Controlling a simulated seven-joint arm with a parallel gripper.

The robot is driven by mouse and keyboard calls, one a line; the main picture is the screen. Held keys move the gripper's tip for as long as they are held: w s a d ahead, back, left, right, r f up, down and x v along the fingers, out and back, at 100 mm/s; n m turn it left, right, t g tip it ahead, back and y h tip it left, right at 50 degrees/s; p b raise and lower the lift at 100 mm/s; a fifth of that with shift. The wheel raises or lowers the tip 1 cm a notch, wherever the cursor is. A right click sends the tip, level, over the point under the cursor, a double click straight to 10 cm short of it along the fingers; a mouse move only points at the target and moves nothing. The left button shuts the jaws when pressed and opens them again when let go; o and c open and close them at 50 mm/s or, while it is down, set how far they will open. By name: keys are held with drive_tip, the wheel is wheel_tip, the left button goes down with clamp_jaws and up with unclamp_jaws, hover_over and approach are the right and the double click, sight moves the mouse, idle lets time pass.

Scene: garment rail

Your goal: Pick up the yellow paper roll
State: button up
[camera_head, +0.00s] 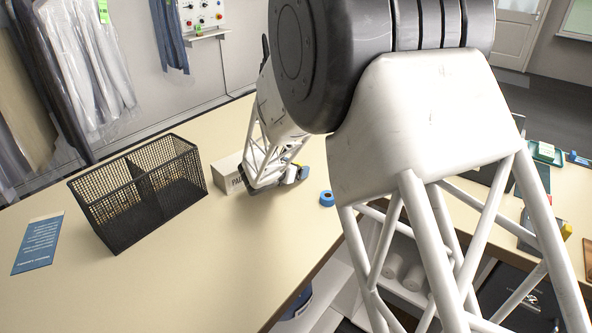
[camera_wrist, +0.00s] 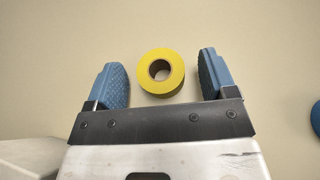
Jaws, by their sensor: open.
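The yellow paper roll (camera_wrist: 162,86) shows its round face and dark centre hole in the wrist view. It lies on the beige table top. My gripper (camera_wrist: 161,63) is open, with one blue finger to the left of the roll and one to the right. A gap shows on both sides of the roll, and I cannot tell how high the fingertips are above the table. In the head view my gripper (camera_head: 290,177) is low over the table, and the roll is mostly hidden behind it.
A blue roll (camera_head: 326,198) lies just right of my gripper, near the table edge; it also shows in the wrist view (camera_wrist: 317,118). A cardboard box (camera_head: 228,180) is close on the left, then a black mesh basket (camera_head: 106,219). A blue card (camera_head: 38,243) lies far left. The front table area is clear.

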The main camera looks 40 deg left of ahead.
idle(0.5)
drive_tip(key=c, duration=1)
drive_tip(key=shift+r, duration=0.7)
wheel_tip(320, 180, up, 2)
drive_tip(key=shift+r, duration=0.1)
drive_tip(key=s+d, duration=0.3)
drive_tip(key=d, duration=0.1)
drive_tip(key=s+d+r, duration=0.1)
drive_tip(key=s+d, duration=0.6)
drive_tip(key=d, duration=0.1)
drive_tip(key=shift+s+r, duration=0.2)
drive_tip(key=shift+s, duration=0.1)
